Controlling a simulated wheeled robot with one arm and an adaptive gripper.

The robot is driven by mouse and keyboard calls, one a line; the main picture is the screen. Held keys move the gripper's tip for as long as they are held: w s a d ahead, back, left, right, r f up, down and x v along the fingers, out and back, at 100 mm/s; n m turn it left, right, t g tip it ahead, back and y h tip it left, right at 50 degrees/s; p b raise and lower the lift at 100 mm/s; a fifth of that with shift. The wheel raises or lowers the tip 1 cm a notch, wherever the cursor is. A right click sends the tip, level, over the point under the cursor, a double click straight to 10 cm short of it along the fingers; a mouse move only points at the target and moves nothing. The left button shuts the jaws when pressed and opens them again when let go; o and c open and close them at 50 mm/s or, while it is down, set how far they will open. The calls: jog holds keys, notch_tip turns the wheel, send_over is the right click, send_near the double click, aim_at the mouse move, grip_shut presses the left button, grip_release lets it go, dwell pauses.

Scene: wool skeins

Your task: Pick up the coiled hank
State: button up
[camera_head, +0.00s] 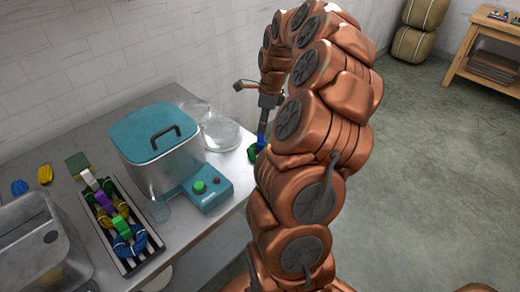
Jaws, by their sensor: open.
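My arm reaches over the right end of the metal counter. My gripper (261,142) points down there, small and partly hidden by my own arm. It is open. A green coiled hank (253,152) lies on the counter at the fingertips, partly covered by the gripper and arm. I cannot tell whether the fingers touch it or stand around it. A blue hank (19,187) and a yellow hank (46,174) lie at the far left of the counter.
A teal-lidded vat (155,136) and its control box (207,188) stand left of the gripper. A clear glass dish (221,134) is close by. A slatted rack (107,236) holds several coloured skeins. A sink basin (38,250) is at left. Open floor (440,170) lies right.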

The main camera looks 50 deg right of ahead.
aim_at(260, 147)
jog(key=f, duration=0.2)
jog(key=a+f+p, duration=0.1)
jog(key=shift+f, duration=0.95)
jog(key=shift+c, duration=0.4)
grip_shut()
